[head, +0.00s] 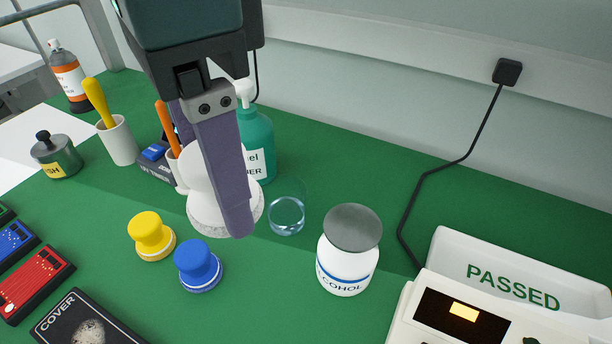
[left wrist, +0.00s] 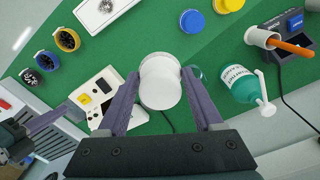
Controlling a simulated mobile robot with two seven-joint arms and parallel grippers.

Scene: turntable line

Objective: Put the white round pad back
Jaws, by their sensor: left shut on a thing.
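The white round pad (head: 202,208) has a rounded knob over a flat disc with a speckled rim. My left gripper (head: 238,225) is shut on it and holds it above the green mat, partly hiding it in the head view. In the left wrist view the white pad (left wrist: 160,82) sits between the two purple fingers. The yellow pad (head: 150,235) and the blue pad (head: 198,265) stand upright on the mat, in front of the held pad. My right gripper (left wrist: 50,125) shows only partly at the left of the left wrist view; its jaw opening is unclear.
A clear glass (head: 287,214) and a white alcohol jar (head: 347,262) stand to the right of the held pad. A teal pump bottle (head: 258,145) is behind it. The PASSED tray (head: 450,248) lies at the right. The mat between jar and cable is clear.

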